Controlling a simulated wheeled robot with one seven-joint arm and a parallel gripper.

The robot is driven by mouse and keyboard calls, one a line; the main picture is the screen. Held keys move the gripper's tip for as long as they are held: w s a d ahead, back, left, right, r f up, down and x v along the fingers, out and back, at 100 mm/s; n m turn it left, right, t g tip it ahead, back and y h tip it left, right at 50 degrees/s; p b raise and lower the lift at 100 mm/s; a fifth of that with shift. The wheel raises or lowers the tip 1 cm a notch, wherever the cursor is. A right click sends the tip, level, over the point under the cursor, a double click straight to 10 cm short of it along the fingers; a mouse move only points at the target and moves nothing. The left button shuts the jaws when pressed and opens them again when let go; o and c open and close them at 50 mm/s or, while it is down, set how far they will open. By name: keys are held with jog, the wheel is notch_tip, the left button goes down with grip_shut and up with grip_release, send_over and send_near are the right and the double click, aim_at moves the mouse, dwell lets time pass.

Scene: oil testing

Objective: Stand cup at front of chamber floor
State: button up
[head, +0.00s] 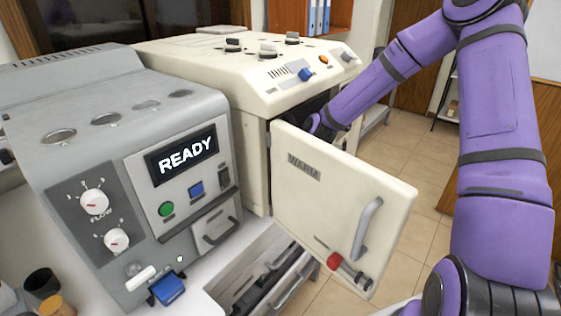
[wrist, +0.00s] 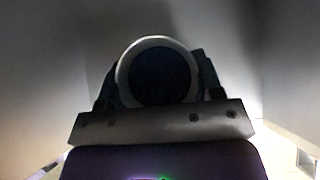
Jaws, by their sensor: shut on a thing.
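The cup (wrist: 122,75) shows in the wrist view as a pale round rim around a dark inside. My gripper (wrist: 158,92) is shut on it, with a dark finger on each side of the cup. Pale walls surround the cup in the wrist view. In the head view the chamber (head: 256,165) is the cream machine whose door (head: 335,215) stands open toward me. My purple arm reaches in behind this door. The door hides the cup, the gripper fingers and the chamber floor in the head view.
A grey machine (head: 70,140) with a READY screen (head: 186,155) stands at the left. A dark cup (head: 42,283) stands at the lower left corner. The open door with its handle (head: 367,228) juts out close to my arm. Tiled floor (head: 408,145) lies free behind the door.

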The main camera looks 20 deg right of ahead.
jog(key=shift+w+f, duration=0.1)
jog(key=shift+f, duration=1.7)
jog(key=shift+f, duration=0.1)
jog(key=o, duration=1.1)
jog(key=shift+d+r, duration=0.1)
jog(key=shift+r, duration=0.2)
jog(key=shift+v, duration=3.6)
jog(key=shift+f, duration=0.1)
